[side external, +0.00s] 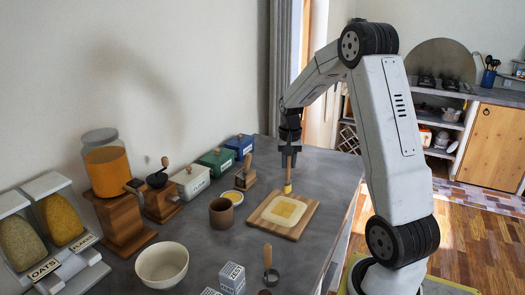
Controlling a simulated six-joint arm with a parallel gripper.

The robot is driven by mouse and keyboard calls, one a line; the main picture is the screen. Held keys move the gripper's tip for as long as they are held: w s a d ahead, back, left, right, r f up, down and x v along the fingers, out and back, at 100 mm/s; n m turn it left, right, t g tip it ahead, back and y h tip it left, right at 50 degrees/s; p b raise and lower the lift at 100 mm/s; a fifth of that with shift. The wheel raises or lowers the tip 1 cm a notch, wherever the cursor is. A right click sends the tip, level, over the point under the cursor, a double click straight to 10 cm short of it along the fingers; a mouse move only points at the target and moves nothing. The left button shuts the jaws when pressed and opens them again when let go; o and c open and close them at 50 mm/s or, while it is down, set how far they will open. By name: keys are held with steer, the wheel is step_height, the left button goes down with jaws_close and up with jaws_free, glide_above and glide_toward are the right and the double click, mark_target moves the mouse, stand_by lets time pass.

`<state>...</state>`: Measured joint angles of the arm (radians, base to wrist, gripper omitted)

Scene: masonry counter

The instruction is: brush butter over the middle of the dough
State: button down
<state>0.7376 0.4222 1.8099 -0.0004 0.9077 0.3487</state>
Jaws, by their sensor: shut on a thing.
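The pale square dough (268,219) lies on a wooden board (298,231) on the grey counter. A yellower patch (286,208) shows in its middle. My gripper (290,150) points down and is shut on the handle of a brush (289,172). The brush hangs upright with its yellowish bristle end low, at the far edge of the board in the picture. I cannot tell whether the bristles touch anything. A small round dish with yellow content (232,197), perhaps the butter, stands left of the board.
A brown cup (221,213) and white bowl (162,265) stand left of the board. A round-headed tool (270,274) and small printed boxes (232,278) are in front. Canisters (216,160), grinders (161,196) and dispensers (61,227) line the wall.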

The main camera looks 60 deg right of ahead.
steer(key=shift+r, duration=2.1)
steer(key=shift+w, duration=0.1)
